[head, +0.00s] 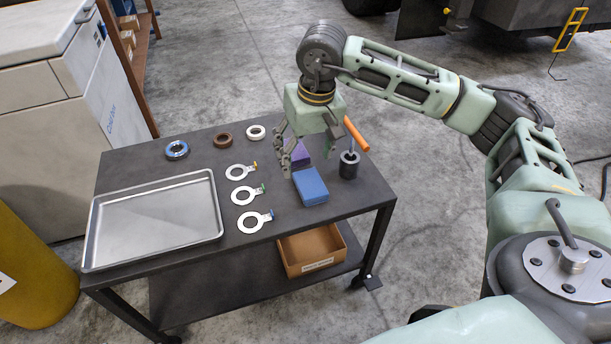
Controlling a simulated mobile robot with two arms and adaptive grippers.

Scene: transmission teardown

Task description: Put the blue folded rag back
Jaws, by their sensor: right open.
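The blue folded rag (311,188) lies flat on the dark cart top, near its right front edge. My right gripper (308,156) points down just behind the blue rag. Its fingers are spread apart. A purple item (299,154), perhaps another folded rag, shows between and behind the fingers and is partly hidden by them. The left finger's tip is close to the back left corner of the blue rag; I cannot tell whether they touch. My left gripper is out of view.
A dark cylinder (349,168) with a post and an orange handle (356,134) stand right of the gripper. A cardboard box (312,253) sits on the lower shelf.

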